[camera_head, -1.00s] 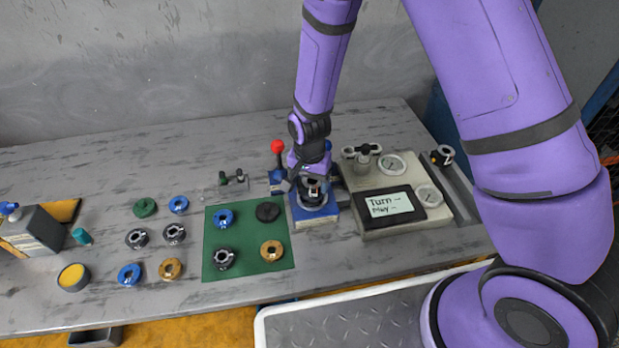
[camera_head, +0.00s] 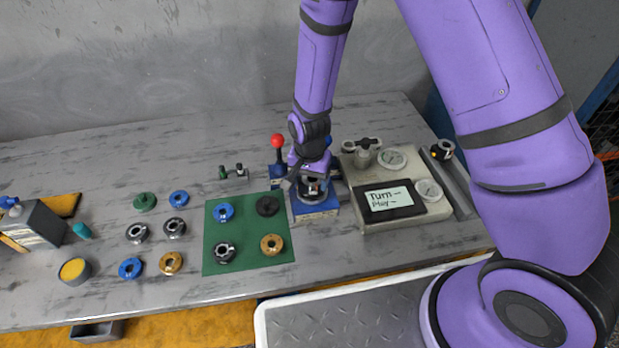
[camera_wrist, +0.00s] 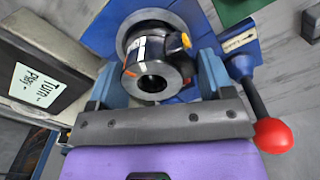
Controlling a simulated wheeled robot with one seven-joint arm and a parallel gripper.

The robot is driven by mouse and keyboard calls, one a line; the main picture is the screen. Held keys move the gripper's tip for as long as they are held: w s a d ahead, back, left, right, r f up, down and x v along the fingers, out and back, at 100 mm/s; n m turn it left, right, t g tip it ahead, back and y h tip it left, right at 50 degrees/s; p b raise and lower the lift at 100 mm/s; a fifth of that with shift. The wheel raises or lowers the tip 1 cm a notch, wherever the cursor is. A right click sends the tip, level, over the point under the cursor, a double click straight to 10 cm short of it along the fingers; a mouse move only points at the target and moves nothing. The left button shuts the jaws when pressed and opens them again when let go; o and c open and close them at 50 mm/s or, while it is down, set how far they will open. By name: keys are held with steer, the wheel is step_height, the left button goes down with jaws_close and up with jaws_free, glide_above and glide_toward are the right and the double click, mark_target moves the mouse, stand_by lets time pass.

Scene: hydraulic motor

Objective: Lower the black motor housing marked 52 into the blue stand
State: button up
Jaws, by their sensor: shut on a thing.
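My gripper (camera_head: 310,181) is shut on the black motor housing (camera_wrist: 158,62), a dark metal cylinder with a central bore, a white label and an orange-yellow tab. The number on it cannot be read here. The blue stand (camera_head: 319,209) is directly below, with a grey ring (camera_wrist: 121,43) around the housing's lower part in the wrist view. The housing looks roughly upright and lined up with the ring. How deep it sits, and whether it touches the seat, cannot be told. The gripper's fingers stand on both sides and hide part of the stand.
A red-knobbed lever (camera_head: 278,142) stands close behind the stand and beside my gripper in the wrist view (camera_wrist: 273,135). A display panel (camera_head: 390,199) with gauges is close on the right. A green mat (camera_head: 248,228) with several ring parts lies on the left.

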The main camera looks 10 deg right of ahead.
steer(key=shift+f, duration=0.45)
stand_by(0.5)
steer(key=o, duration=1.3)
steer(key=shift+r, duration=4.5)
